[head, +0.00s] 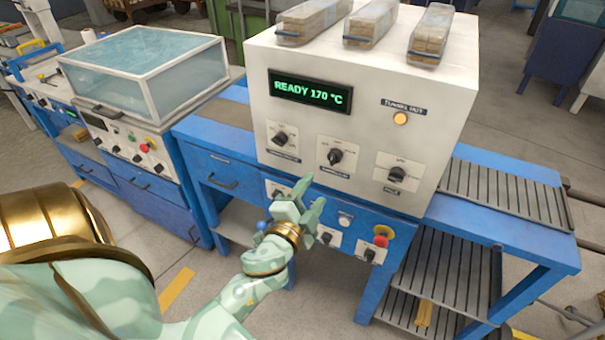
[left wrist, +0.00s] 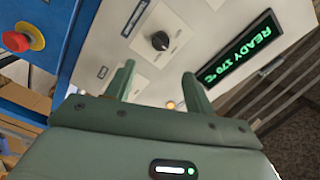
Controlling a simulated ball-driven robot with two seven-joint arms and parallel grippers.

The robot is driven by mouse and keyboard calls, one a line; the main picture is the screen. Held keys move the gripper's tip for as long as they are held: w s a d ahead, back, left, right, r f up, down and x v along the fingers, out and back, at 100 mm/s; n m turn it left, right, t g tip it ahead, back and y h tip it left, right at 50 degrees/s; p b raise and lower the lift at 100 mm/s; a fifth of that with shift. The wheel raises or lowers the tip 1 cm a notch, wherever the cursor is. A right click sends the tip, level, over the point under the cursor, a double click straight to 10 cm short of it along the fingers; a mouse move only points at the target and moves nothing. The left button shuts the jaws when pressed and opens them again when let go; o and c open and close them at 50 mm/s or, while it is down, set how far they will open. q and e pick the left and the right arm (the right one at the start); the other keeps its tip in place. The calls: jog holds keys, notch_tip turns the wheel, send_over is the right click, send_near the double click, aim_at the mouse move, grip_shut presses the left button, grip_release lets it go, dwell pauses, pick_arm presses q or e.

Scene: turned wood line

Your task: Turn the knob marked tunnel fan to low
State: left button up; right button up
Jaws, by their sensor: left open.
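The white cabinet (head: 355,110) has three black knobs on its front: a left knob (head: 281,139), a middle knob (head: 335,156) and a right knob (head: 396,174). Smaller knobs sit on the blue front below. The knob captions are too small to read, so I cannot tell which says tunnel fan. My left gripper (head: 311,194) is open and empty, below the middle knob in the head view and apart from it. In the left wrist view, one black knob (left wrist: 160,41) on a pale plate shows beyond the open fingers (left wrist: 158,82). My right gripper is not in view.
The display (head: 310,92) reads READY 170 °C. An amber lamp (head: 400,118) glows beneath a caption. A red emergency button (head: 381,240) is on the blue front. Wrapped bundles (head: 371,20) lie on top. A glass-lidded machine (head: 146,75) stands left.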

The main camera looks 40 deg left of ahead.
pick_arm(q)
jog(key=v, duration=0.5)
jog(key=shift+b, duration=0.4)
jog(key=s+d+f+n+g+h, duration=0.1)
jog(key=s+d+f+g, duration=0.15)
jog(key=f, duration=0.75)
jog(key=s+d+f+n+g+h, duration=0.1)
jog(key=s+d+f+g, duration=0.15)
jog(key=f, duration=0.85)
jog(key=s+d+f+n+g+h, duration=0.1)
jog(key=s+f+g, duration=0.2)
jog(key=f, duration=0.7)
jog(key=s+f+n+g, duration=0.1)
jog(key=s+f+g, duration=0.2)
jog(key=s+f, duration=0.3)
jog(key=s+a+f+n+g, duration=0.1)
jog(key=s+f+g, duration=0.2)
jog(key=s, duration=1)
jog(key=s+a+f+n+g+h, duration=0.1)
jog(key=s+f+g, duration=0.2)
jog(key=s+f, duration=0.5)
jog(key=shift+s+f+n, duration=0.3)
jog(key=shift+s+f, duration=0.1)
jog(key=shift+s, duration=0.65)
